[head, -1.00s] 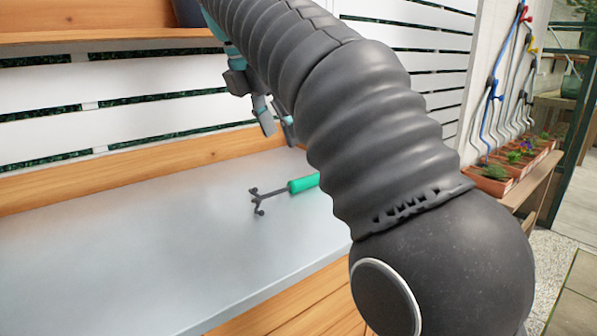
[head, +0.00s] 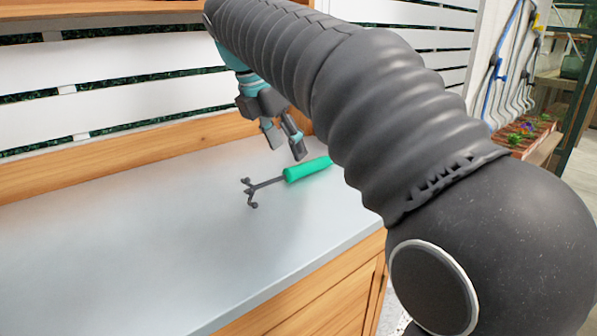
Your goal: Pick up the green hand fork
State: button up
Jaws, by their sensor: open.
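The green hand fork (head: 308,169) lies on the grey bench top (head: 150,230). Its dark prongs point left and its green handle points right, with the handle's far end close to my arm's outline. My gripper (head: 286,152) is open and empty, its fingers pointing down just above and behind the green handle. A gap seems to show between the fingertips and the handle, but the exact height is hard to tell.
A wooden back board (head: 110,167) and white slatted wall (head: 120,100) run behind the bench. A wooden shelf (head: 90,10) is at the top left. The bench top left of the fork is clear. Terracotta planters (head: 535,138) stand at the far right.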

aim_at(295, 166)
jog(key=shift+b+x, duration=0.55)
jog(key=shift+x, duration=2.25)
jog(key=shift+s, duration=0.15)
grip_shut()
